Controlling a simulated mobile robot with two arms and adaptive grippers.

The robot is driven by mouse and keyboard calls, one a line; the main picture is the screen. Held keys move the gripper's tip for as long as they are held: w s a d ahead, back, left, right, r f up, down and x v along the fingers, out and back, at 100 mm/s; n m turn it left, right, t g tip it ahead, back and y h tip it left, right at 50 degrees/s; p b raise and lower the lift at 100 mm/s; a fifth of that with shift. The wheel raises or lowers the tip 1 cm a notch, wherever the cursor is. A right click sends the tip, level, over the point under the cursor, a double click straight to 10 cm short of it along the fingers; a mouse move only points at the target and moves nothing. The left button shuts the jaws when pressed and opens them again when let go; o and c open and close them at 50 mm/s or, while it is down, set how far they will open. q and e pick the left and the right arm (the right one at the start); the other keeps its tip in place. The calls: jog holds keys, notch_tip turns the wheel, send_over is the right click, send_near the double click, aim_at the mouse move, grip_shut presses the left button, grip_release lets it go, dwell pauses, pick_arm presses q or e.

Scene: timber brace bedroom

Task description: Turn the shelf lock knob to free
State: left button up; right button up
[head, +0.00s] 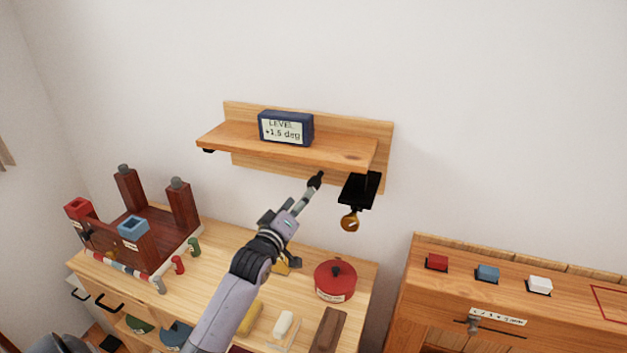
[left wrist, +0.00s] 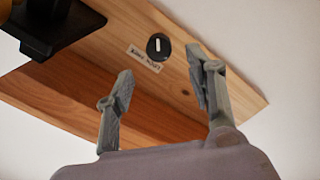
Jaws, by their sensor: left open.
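The shelf lock knob (left wrist: 158,46) is a round black dial with a white mark, set on the wooden backboard below the shelf. In the left wrist view the white mark runs nearly up and down, and a small printed label (left wrist: 145,59) sits beside it, too small to read surely. My left gripper (left wrist: 161,66) is open, with its grey fingers on either side of the knob in the picture; I see no contact. In the head view my left gripper (head: 305,197) reaches up under the shelf (head: 220,137), toward a small dark thing that looks like the knob (head: 316,180).
A level display (head: 286,128) on the shelf reads +1.5 deg. A black bracket with a brass knob (head: 350,222) hangs right of my gripper. A bench with coloured buttons (head: 487,274) stands right.

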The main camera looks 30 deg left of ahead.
aim_at(311, 186)
pick_arm(q)
jog(key=w, duration=0.3)
jog(key=w+a+p, duration=0.1)
jog(key=w, duration=0.5)
jog(key=shift+a, duration=0.4)
jog(key=shift+c, duration=0.5)
jog(key=shift+p, duration=0.3)
jog(key=c, duration=1.1)
